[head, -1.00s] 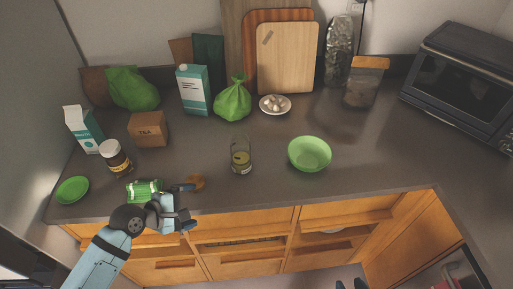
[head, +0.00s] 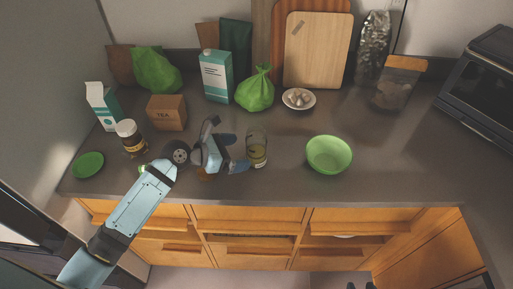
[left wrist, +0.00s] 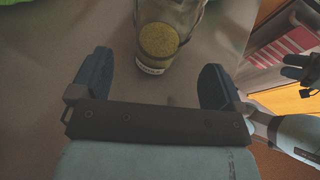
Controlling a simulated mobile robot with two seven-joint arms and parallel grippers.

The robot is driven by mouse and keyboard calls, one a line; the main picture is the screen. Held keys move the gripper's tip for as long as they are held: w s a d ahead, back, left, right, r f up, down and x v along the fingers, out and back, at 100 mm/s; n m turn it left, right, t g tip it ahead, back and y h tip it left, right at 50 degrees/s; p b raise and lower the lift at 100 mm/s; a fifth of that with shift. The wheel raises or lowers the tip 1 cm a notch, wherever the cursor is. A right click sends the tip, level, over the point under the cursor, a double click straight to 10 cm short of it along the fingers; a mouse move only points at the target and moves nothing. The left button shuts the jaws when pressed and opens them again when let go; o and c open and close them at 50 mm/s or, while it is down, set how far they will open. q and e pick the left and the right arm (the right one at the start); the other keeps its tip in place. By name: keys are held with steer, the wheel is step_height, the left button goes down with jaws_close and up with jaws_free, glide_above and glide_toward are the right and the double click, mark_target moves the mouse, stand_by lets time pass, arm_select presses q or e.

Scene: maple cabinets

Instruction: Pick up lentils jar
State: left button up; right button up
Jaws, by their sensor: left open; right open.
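The lentils jar (head: 257,154) is a clear glass jar with yellowish grains and a pale label low down. It stands upright on the counter, left of the green bowl. In the left wrist view the jar (left wrist: 158,45) shows at the top centre, in line with the gap between the fingers. My left gripper (head: 234,153) is open and empty just left of the jar. Its fingers (left wrist: 157,72) point at the jar, with clear space on both sides.
A green bowl (head: 329,155) stands right of the jar. Behind are a green bag (head: 255,90), a plate of garlic (head: 299,98) and a carton (head: 216,76). A tea box (head: 167,113) and a dark jar (head: 130,138) stand left. My left arm covers the green can.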

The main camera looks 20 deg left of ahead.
mark_target(253, 150)
arm_select(q)
steer(key=x, duration=0.6)
steer(key=shift+a, duration=0.1)
steer(key=c, duration=1.2)
steer(key=shift+o, duration=0.2)
steer(key=shift+r, duration=0.1)
